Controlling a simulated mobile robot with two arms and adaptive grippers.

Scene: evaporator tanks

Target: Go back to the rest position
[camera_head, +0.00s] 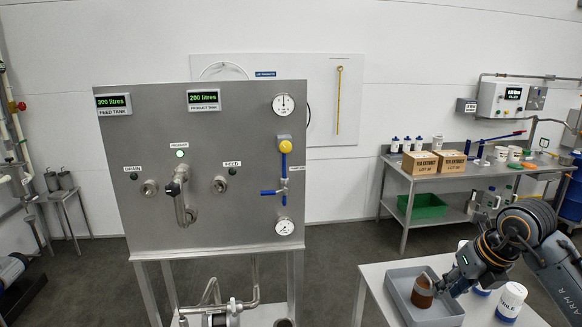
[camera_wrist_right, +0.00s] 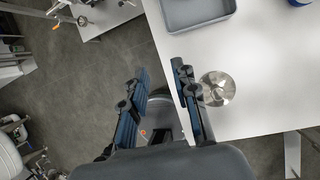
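My right gripper (camera_head: 440,286) is at the lower right in the head view, over the white table (camera_head: 377,292) and just right of a brown jar (camera_head: 422,291) in a grey tray (camera_head: 395,283). From the head view I cannot tell whether it touches the jar. In the right wrist view my right gripper (camera_wrist_right: 160,74) has its two dark fingers wide apart with nothing between them, above the table's edge. My left gripper is not in view.
A steel panel (camera_head: 235,150) on legs stands at left centre. White tubs (camera_head: 510,300) stand right of the tray. A shiny round metal item (camera_wrist_right: 217,88) lies beside the right finger. A steel bench (camera_head: 400,178) with boxes stands behind. Grey floor (camera_head: 335,262) is open between.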

